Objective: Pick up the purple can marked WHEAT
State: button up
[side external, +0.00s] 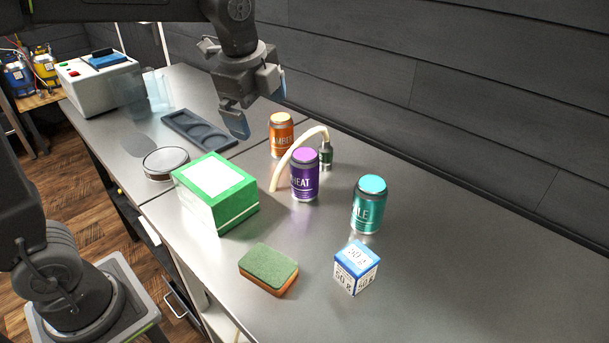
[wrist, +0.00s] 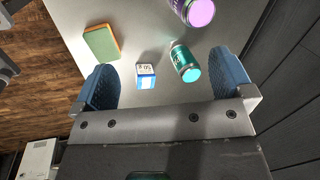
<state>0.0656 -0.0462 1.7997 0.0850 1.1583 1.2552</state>
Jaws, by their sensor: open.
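The purple can marked WHEAT (side external: 305,181) stands upright on the grey worktop in the side view. A curved pale hose (side external: 285,163) passes close by its left side. In the wrist view the purple can (wrist: 197,12) is cut off by the top edge. My gripper (side external: 256,106) is above the worktop, up and to the left of the can in the side view. Its blue fingers are spread and nothing is between them. In the wrist view my gripper (wrist: 162,72) shows both fingers wide apart, with the purple can beyond them at upper right.
An orange can (side external: 281,142) stands behind the purple can, and a teal can (side external: 369,208) to its right. A green box (side external: 215,193), sponge (side external: 269,272) and blue-white box (side external: 356,268) stand nearer. A dark tray (side external: 199,132) lies behind. The front right worktop is clear.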

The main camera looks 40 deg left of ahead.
aim_at(305, 154)
jog(key=w+d+f+m+g, duration=0.2)
jog(key=w+f+m, duration=0.3)
jog(key=w+m, duration=0.45)
jog(key=shift+y, duration=0.3)
jog(key=f, duration=0.4)
jog(key=w+a+f, duration=0.1)
jog(key=f, duration=0.3)
jog(key=w+a+f, duration=0.1)
jog(key=f, duration=0.4)
jog(key=shift+s, duration=0.1)
jog(key=shift+r, duration=0.1)
jog(key=c, duration=1.1)
jog(key=shift+c, duration=0.6)
jog(key=shift+r, duration=0.15)
